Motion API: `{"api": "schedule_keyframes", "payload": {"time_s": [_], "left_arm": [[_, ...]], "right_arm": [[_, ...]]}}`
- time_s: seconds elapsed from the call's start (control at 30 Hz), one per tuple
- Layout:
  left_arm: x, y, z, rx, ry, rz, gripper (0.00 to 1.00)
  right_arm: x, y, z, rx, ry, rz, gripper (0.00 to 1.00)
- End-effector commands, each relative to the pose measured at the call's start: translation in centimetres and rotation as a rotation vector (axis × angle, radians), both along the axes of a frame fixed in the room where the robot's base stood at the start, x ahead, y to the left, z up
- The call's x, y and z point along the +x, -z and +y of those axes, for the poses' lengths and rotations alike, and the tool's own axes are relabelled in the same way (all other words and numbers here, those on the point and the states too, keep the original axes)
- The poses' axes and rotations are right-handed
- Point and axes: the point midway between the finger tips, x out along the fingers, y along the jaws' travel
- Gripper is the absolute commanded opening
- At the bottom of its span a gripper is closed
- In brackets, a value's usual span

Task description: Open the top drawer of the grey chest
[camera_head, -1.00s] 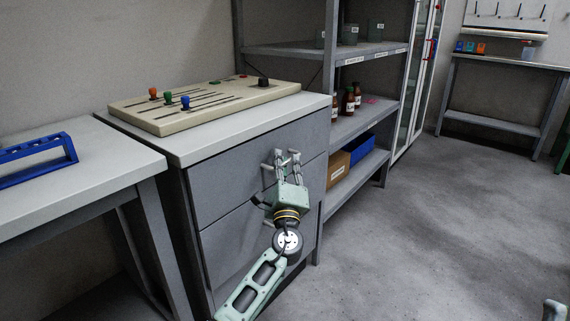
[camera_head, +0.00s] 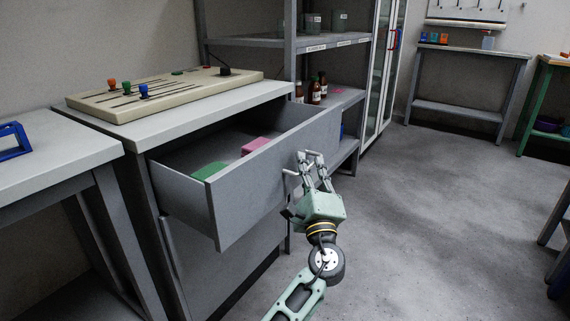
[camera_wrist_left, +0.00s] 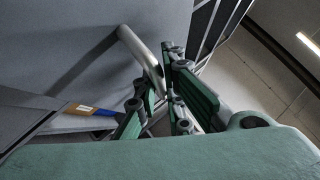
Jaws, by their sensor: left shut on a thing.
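The grey chest (camera_head: 235,258) stands under a pale top. Its top drawer (camera_head: 268,187) is pulled well out, with a green item (camera_head: 209,170) and a pink item (camera_head: 255,145) inside. My left gripper (camera_head: 312,158) is at the drawer's front, shut on the drawer handle (camera_head: 290,172). In the left wrist view the metal handle bar (camera_wrist_left: 142,50) runs from the drawer front to between the fingers (camera_wrist_left: 160,105). The right gripper does not show.
A slider board (camera_head: 165,95) with coloured knobs lies on the chest top. A shelf rack (camera_head: 330,42) with bottles stands behind the chest. A side table (camera_head: 60,150) stands at the left. The floor (camera_head: 420,200) to the right is clear.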

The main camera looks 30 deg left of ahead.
Motion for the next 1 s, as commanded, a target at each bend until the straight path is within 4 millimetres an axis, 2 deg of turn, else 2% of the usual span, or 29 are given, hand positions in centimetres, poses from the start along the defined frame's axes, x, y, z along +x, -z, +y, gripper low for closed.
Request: {"api": "schedule_keyframes", "payload": {"time_s": [0.1,0.3,0.5,0.87,0.9,1.0], "left_arm": [[-0.2,0.5,-2.4,-0.002,-0.001,0.005,0.0],[-0.4,0.4,-4.8,0.0,-0.004,0.007,0.0],[-0.5,0.3,-5.9,0.001,-0.006,0.006,0.0],[-0.5,0.3,-6.0,0.001,-0.006,0.008,0.0],[-0.5,0.3,-6.0,0.001,-0.006,0.008,0.09],[-0.5,0.3,-6.0,0.001,-0.006,0.006,0.18]], "right_arm": [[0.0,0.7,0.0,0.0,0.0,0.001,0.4],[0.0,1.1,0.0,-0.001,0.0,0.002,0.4],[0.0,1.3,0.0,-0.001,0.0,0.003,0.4],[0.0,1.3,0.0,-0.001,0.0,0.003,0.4],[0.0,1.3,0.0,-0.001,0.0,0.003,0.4],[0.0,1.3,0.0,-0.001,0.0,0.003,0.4]]}}
